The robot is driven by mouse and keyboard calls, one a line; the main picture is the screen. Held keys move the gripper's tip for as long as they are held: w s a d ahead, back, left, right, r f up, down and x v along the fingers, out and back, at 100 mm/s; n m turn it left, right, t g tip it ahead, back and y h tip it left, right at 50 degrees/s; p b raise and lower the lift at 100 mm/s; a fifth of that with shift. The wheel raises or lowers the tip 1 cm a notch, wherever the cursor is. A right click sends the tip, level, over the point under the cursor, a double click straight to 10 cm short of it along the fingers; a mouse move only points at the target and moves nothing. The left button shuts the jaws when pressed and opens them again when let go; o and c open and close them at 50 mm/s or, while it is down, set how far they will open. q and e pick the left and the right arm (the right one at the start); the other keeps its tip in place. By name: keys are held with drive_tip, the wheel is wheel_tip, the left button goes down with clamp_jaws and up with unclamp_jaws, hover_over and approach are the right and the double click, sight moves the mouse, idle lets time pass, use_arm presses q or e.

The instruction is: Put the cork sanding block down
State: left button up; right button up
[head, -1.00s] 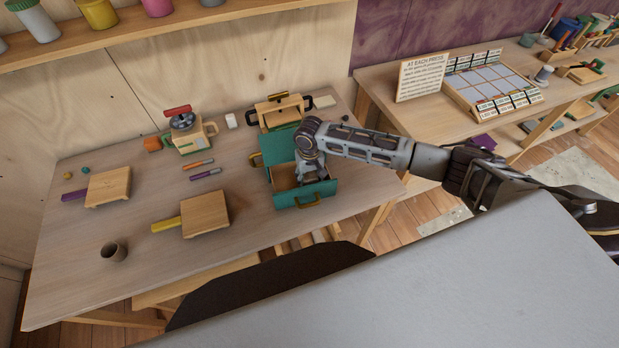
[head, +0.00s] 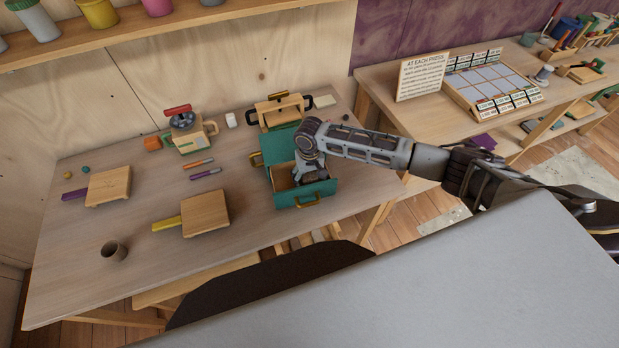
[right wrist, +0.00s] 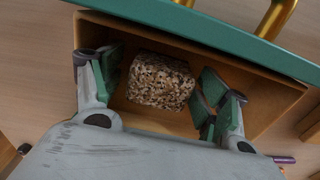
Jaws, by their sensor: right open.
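The cork sanding block (right wrist: 160,82) is a speckled brown block. In the right wrist view it lies on the floor of the open wooden-sided drawer (right wrist: 268,88) with the green front (head: 306,195). My right gripper (right wrist: 162,78) is open, with one finger on each side of the block and visible gaps to it. In the head view my right gripper (head: 312,172) reaches down into the drawer of the green box (head: 279,143) and hides the block. My left gripper is not in view.
A wooden press with black handles (head: 279,110) stands behind the green box. Two wooden boards, with yellow (head: 205,213) and purple (head: 108,186) handles, lie to the left. A brown cup (head: 113,250) stands at the front left. The table between them is mostly clear.

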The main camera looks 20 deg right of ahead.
sight(309, 176)
drive_tip(key=shift+r, duration=0.1)
wheel_tip(309, 176, up, 12)
drive_tip(key=shift+b, duration=0.45)
idle(0.8)
